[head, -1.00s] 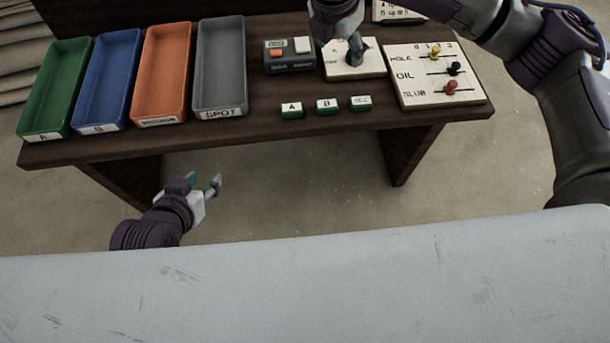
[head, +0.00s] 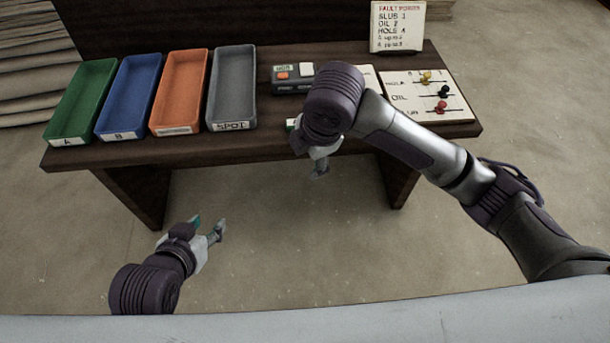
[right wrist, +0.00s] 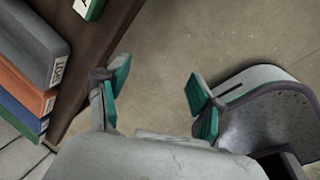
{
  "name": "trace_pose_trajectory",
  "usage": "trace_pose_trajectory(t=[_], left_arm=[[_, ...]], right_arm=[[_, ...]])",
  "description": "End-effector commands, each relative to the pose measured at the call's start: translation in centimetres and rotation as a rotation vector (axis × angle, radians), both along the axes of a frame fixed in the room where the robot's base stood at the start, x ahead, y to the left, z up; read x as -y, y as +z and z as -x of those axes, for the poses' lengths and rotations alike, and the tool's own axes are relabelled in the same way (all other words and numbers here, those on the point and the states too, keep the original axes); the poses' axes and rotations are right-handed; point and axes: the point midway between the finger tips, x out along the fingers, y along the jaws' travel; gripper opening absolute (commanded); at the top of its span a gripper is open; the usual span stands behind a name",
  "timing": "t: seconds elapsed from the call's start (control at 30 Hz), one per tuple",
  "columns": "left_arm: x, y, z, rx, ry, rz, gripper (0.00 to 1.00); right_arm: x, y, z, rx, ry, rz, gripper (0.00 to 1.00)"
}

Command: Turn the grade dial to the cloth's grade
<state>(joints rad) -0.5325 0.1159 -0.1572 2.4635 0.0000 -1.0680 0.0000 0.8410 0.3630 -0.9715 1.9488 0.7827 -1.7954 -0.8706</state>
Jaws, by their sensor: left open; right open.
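The white dial panel (head: 369,78) on the table is mostly hidden behind my right arm in the head view, and its dial does not show. The slider board (head: 420,100) to its right carries yellow, dark and red knobs. A fault points card (head: 397,27) stands at the back right, with lines for slub, oil and hole. My right gripper (head: 316,165) hangs in front of the table edge; in the right wrist view its fingers (right wrist: 155,98) are apart and empty. My left gripper (head: 208,230) is open and empty, low in front of the table. No separate cloth can be made out on the table.
Green (head: 83,100), blue (head: 130,95), orange (head: 180,90) and grey (head: 233,88) trays stand at the table's left. A small device (head: 293,86) with orange and white buttons sits right of them. The green-edged label blocks are mostly hidden by my right arm.

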Motion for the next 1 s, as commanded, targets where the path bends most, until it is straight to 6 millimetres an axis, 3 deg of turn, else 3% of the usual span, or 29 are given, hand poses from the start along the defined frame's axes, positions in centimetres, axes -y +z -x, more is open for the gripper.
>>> trace_pose_trajectory(t=[0.3, 0.87, 1.0], left_arm=[[0.0, 0.0, 0.0, 0.000, 0.000, 0.000, 0.44], [0.0, 0.0, 0.0, 0.000, 0.000, 0.000, 0.44], [0.3, 0.7, -0.7, 0.043, -0.004, 0.010, 0.44]], right_arm=[[-0.9, -1.4, 1.7, -0.024, -0.111, -0.108, 0.67], [-0.9, -1.5, 1.7, -0.025, -0.119, -0.114, 0.67], [-2.0, -1.4, 1.6, -0.010, -0.132, -0.179, 0.67]])
